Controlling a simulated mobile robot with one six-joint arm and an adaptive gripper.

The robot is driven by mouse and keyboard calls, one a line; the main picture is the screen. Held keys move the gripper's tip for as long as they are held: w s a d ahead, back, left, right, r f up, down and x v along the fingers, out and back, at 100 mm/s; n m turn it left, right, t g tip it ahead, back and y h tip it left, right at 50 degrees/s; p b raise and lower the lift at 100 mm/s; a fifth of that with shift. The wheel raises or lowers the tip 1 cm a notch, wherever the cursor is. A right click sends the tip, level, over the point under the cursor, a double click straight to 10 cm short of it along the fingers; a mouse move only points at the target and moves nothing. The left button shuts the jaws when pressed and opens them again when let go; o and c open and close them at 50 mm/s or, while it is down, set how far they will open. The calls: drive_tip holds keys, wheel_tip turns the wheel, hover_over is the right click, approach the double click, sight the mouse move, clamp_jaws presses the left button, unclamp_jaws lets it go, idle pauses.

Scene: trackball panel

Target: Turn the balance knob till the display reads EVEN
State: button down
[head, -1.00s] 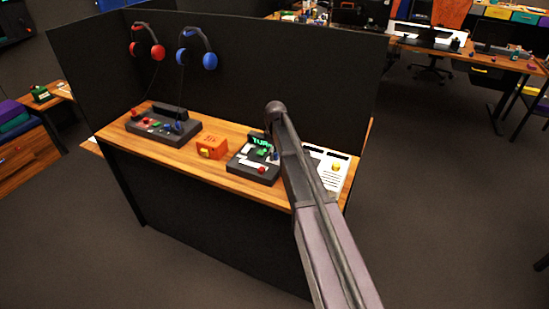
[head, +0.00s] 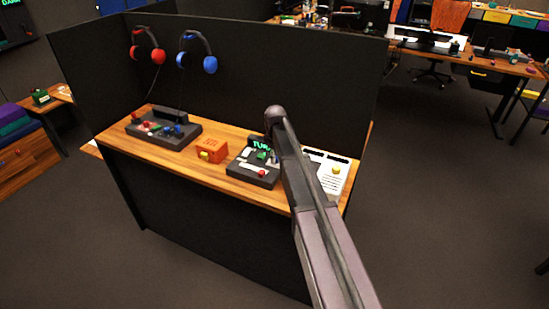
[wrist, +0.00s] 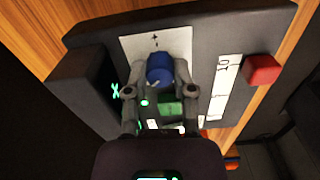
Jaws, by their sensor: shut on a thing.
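In the wrist view a blue knob (wrist: 160,66) stands on a white plate with a plus mark on the dark panel (wrist: 205,30). I take it to be the balance knob. My gripper (wrist: 161,78) is shut on it, one finger on each side. In the head view the panel (head: 236,169) sits on the desk, and its display (head: 261,144) shows green letters that look like TUR, the rest hidden by my arm. My gripper and the knob are mostly hidden behind my arm there. The wrist view shows only a green piece of the display's text (wrist: 115,90).
The panel also has a red button (wrist: 262,69) and a green piece (wrist: 170,109). Headphones (head: 148,47) hang on the partition behind.

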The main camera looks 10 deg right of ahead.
drive_tip(key=shift+m, duration=3.5)
drive_tip(key=shift+c, duration=2.3)
unclamp_jaws()
